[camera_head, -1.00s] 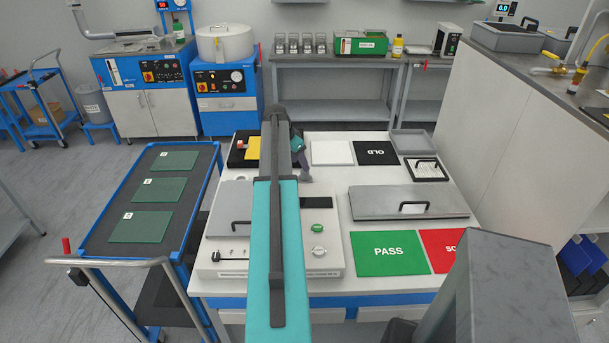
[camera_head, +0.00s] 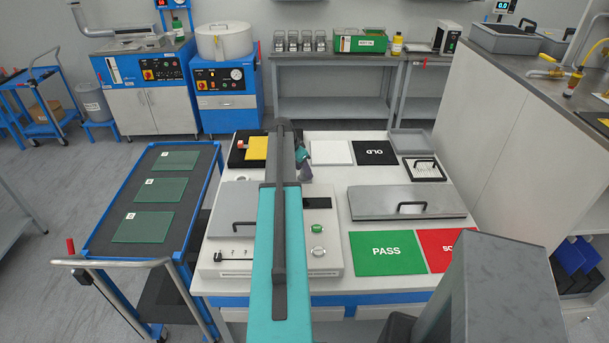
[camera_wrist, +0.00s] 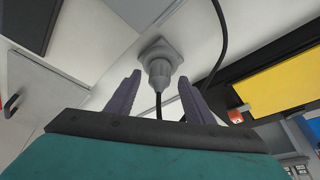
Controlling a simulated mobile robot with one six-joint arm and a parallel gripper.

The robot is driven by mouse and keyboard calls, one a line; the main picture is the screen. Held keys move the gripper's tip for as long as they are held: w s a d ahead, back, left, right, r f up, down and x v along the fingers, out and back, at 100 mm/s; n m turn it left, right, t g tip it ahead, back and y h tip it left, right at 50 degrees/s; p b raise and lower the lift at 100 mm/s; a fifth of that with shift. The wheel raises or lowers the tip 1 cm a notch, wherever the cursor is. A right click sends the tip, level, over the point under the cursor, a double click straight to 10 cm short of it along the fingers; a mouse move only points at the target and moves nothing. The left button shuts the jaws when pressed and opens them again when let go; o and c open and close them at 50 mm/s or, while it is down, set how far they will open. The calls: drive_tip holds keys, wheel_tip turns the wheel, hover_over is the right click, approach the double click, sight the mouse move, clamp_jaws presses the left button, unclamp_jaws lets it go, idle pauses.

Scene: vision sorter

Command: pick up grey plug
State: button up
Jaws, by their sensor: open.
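The grey plug (camera_wrist: 160,68) shows in the wrist view, with a wide flange at its far end and a narrower ribbed body. A black cable leaves its near end. My gripper (camera_wrist: 159,77) is open, with one purple finger on each side of the plug and visible gaps between. The plug is not clearly seen in the head view, where my arm covers that part of the bench. There my gripper (camera_head: 304,167) is partly hidden behind my arm, over the bench's back half.
A black tray with a yellow block (camera_head: 257,148) lies left of my gripper. A boxy device with a green button (camera_head: 317,229) stands nearer. A black cable (camera_wrist: 220,50) curves beside the plug.

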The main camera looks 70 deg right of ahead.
clamp_jaws()
idle(0.3)
wheel_tip(320, 180, up, 10)
drive_tip(key=b, duration=0.3)
drive_tip(key=shift+b, duration=0.3)
idle(0.4)
idle(0.5)
